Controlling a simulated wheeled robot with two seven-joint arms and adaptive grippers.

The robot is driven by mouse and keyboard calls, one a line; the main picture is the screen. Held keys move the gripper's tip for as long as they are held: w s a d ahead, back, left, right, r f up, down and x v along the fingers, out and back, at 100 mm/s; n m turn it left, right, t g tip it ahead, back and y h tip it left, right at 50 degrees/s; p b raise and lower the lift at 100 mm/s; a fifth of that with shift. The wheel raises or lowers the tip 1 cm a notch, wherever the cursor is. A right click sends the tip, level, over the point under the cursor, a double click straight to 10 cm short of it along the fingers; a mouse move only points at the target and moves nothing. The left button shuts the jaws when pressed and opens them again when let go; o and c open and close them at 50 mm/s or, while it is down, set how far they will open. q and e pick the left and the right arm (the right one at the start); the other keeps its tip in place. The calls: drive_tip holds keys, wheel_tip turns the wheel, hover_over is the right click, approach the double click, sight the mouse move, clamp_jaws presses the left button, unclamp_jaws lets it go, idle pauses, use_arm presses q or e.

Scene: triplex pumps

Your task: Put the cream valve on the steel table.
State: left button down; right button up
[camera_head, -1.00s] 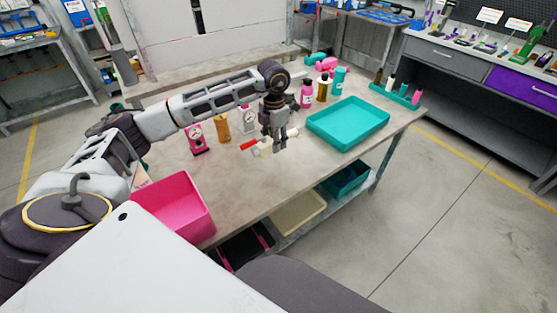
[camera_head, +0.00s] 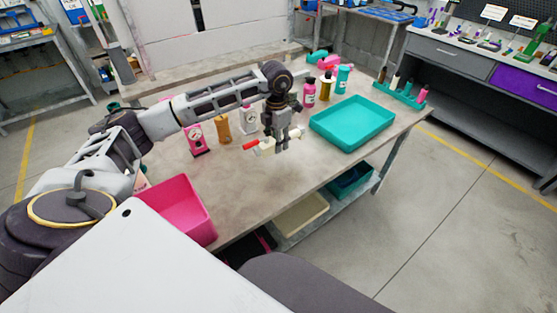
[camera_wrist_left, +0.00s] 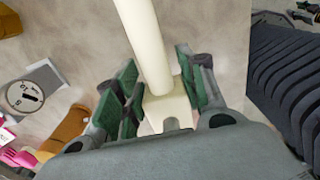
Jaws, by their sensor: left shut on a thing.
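The cream valve (camera_head: 267,147), with a red end at its left, is held in my left gripper (camera_head: 282,147) over the table. In the left wrist view, a pale cream shaft (camera_wrist_left: 146,45) of the valve runs up between the two green-padded fingers of the gripper (camera_wrist_left: 160,92), which are closed on it. Part of the valve is hidden behind the fingers. The grey-beige table top (camera_head: 290,178) lies beneath; I cannot tell how large the gap is. My right gripper is not in view.
A teal tray (camera_head: 352,123) stands right of the gripper and a pink bin (camera_head: 180,205) at the left front. The table front below the gripper is clear.

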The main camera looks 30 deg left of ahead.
sight(277, 165)
use_arm(q)
drive_tip(key=shift+f, duration=1.8)
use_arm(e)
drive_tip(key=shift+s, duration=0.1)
use_arm(q)
drive_tip(key=shift+f, duration=0.1)
drive_tip(key=shift+f, duration=2.4)
drive_tip(key=shift+f, duration=0.1)
drive_tip(key=c, duration=1.3)
unclamp_jaws()
drive_tip(key=o, duration=0.4)
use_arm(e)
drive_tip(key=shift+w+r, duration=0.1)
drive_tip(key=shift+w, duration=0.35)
use_arm(q)
drive_tip(key=shift+o, duration=0.2)
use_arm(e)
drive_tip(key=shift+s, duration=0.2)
